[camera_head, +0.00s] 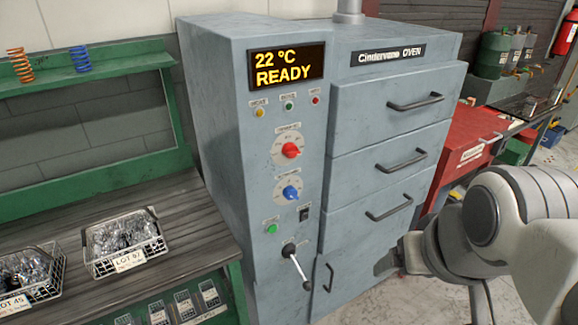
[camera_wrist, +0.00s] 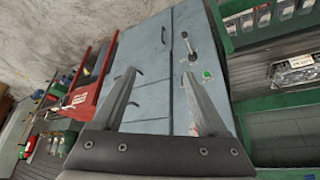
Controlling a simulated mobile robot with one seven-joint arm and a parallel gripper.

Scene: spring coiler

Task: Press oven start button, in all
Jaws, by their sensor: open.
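The grey oven (camera_head: 385,130) stands in the middle of the head view, its display (camera_head: 286,66) reading "22 °C READY". A green button (camera_head: 271,228) sits low on its control panel, below the blue knob (camera_head: 290,193) and left of a black switch (camera_head: 304,213). The green button also shows in the wrist view (camera_wrist: 207,74), right of my right finger. My gripper (camera_wrist: 159,73) is open and empty, both fingers apart in front of the oven. In the head view my gripper (camera_head: 388,262) is in front of the lower drawers, right of the panel, apart from the button.
A lever (camera_head: 296,266) sticks out below the button. Drawer handles (camera_head: 415,102) project from the oven front. A wooden bench with wire baskets (camera_head: 125,243) of parts stands at left. A red cabinet (camera_head: 468,150) stands at right.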

